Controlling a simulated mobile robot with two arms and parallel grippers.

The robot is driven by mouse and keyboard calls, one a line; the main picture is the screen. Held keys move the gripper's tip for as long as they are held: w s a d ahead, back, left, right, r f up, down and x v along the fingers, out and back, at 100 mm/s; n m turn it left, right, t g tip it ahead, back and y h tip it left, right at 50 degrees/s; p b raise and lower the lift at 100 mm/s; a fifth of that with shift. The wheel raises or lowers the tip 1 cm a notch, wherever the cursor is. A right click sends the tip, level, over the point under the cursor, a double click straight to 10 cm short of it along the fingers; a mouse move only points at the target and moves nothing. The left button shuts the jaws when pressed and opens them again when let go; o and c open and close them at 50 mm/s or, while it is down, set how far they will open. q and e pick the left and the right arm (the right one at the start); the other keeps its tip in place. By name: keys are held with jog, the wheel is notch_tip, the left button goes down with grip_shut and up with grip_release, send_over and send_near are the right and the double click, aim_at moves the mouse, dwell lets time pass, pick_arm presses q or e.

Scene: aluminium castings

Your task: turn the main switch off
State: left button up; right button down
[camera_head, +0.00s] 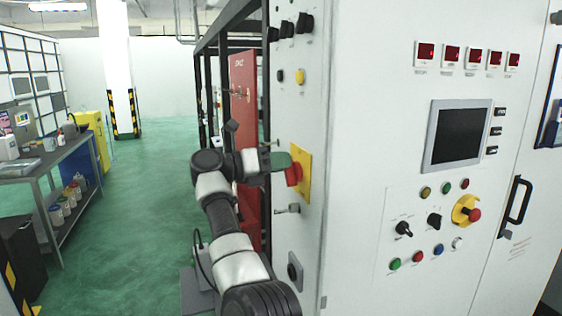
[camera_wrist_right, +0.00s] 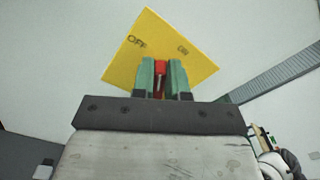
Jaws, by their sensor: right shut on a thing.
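The main switch is a red handle (camera_head: 293,175) on a yellow plate (camera_head: 304,160) on the narrow side face of the white cabinet. My right gripper (camera_head: 287,168) has reached it from the left, and its green fingers are at the handle. In the right wrist view the red handle (camera_wrist_right: 160,67) sits between the two green fingers (camera_wrist_right: 161,78), which are shut on it. The yellow plate (camera_wrist_right: 190,52) looks tilted there, with OFF at upper left and a partly legible mark to its right. The handle's exact position is hard to tell. My left gripper is not in view.
The white cabinet (camera_head: 350,140) fills the right, with a screen (camera_head: 458,135), knobs and an emergency stop (camera_head: 467,211). Other knobs sit above and below the switch. A red panel (camera_head: 243,90) stands behind my arm. The green floor at left is open beside a workbench (camera_head: 60,160).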

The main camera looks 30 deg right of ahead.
jog(key=n, duration=0.3)
jog(key=w+n+p, duration=0.1)
jog(key=n, duration=0.1)
jog(key=shift+f, duration=0.4)
jog(key=shift+n, duration=0.3)
jog(key=c, duration=1.1)
grip_release()
jog(key=shift+f, duration=0.1)
jog(key=shift+c, duration=0.2)
